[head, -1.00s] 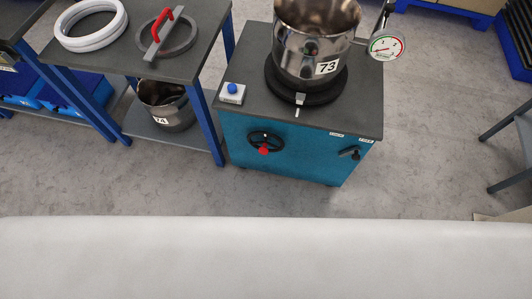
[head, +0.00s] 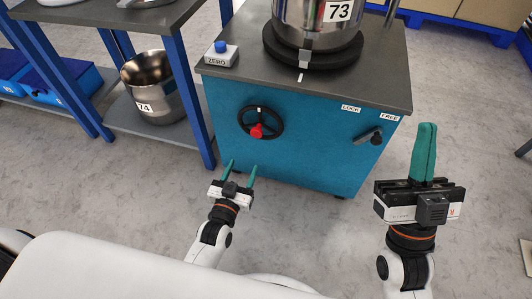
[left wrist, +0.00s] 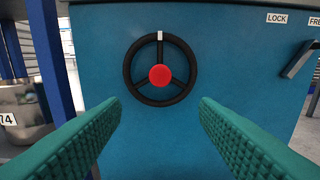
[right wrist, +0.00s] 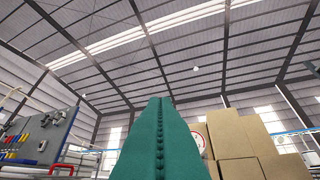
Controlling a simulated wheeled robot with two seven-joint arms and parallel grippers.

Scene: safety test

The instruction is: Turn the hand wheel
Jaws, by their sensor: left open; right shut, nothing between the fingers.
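The hand wheel (head: 261,122) is black with a red centre and a white mark at its top rim. It is on the front of a blue cabinet (head: 300,150). In the left wrist view the wheel (left wrist: 160,46) is ahead of my fingers, with its spokes and white top mark clear. My left gripper (head: 240,172) is open and empty, below and in front of the wheel, apart from it. Its green fingers also show in the left wrist view (left wrist: 158,125). My right gripper (head: 425,130) is shut and empty, pointing up, to the right of the cabinet.
A black lever (head: 368,136) sits right of the wheel, under LOCK and FREE labels. On the cabinet top are a steel pot marked 73 (head: 310,12) and a blue button box (head: 221,52). A blue-legged shelf with a pot marked 74 (head: 152,88) stands left.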

